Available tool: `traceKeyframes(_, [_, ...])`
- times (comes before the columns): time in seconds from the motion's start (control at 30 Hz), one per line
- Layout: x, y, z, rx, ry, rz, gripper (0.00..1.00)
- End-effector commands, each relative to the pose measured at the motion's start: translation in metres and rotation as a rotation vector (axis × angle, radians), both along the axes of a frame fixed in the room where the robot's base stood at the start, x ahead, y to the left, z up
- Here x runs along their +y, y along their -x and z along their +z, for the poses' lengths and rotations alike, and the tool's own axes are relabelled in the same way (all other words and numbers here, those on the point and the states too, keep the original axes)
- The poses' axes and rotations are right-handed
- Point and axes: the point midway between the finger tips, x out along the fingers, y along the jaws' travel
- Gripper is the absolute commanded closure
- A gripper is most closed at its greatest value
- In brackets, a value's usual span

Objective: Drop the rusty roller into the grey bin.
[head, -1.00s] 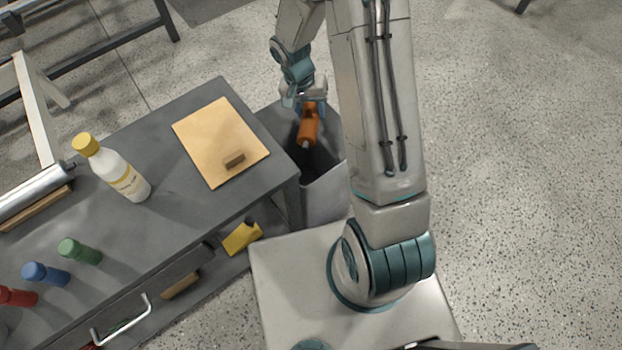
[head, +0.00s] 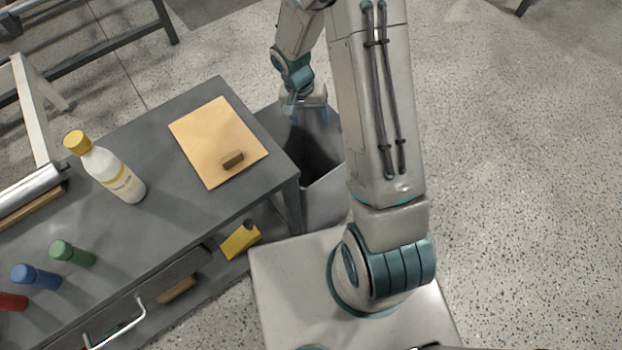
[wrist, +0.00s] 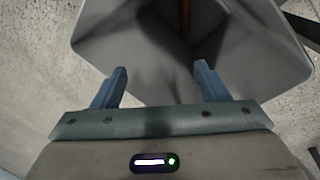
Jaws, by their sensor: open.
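The grey bin (head: 325,203) stands on the floor beside the right end of the workbench. My gripper (head: 306,120) is above its opening. In the wrist view my gripper (wrist: 161,85) has its two blue fingers apart with nothing between them, and the bin (wrist: 110,35) opens below them. A narrow orange-brown piece of the rusty roller (wrist: 186,15) shows deep inside the bin at the top of the wrist view. The rest of it is out of frame. In the head view the roller is hidden.
The grey workbench (head: 140,235) carries a yellow-capped white bottle (head: 114,175), a tan board (head: 205,150) with a small brown block (head: 232,160), and green (head: 75,253), blue (head: 38,277) and red bottles. A yellow item (head: 240,240) lies on its lower shelf. Floor at right is clear.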

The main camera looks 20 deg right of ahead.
Motion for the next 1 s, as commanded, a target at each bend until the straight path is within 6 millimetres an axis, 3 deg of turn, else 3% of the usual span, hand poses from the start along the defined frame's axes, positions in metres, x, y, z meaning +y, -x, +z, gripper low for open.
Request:
traceKeyframes(0.17, [0.005,-0.003,0.026,-0.007,-0.001,0.001,0.32])
traceKeyframes(0.4, [0.015,-0.008,0.081,-0.007,0.000,0.002,0.32])
traceKeyframes(0.6, [0.021,-0.011,0.117,-0.005,0.000,0.001,0.32])
traceKeyframes(0.8, [0.025,-0.011,0.132,-0.003,-0.001,0.001,0.32])
traceKeyframes(1.0, [0.025,-0.011,0.134,-0.002,0.000,0.000,0.32])
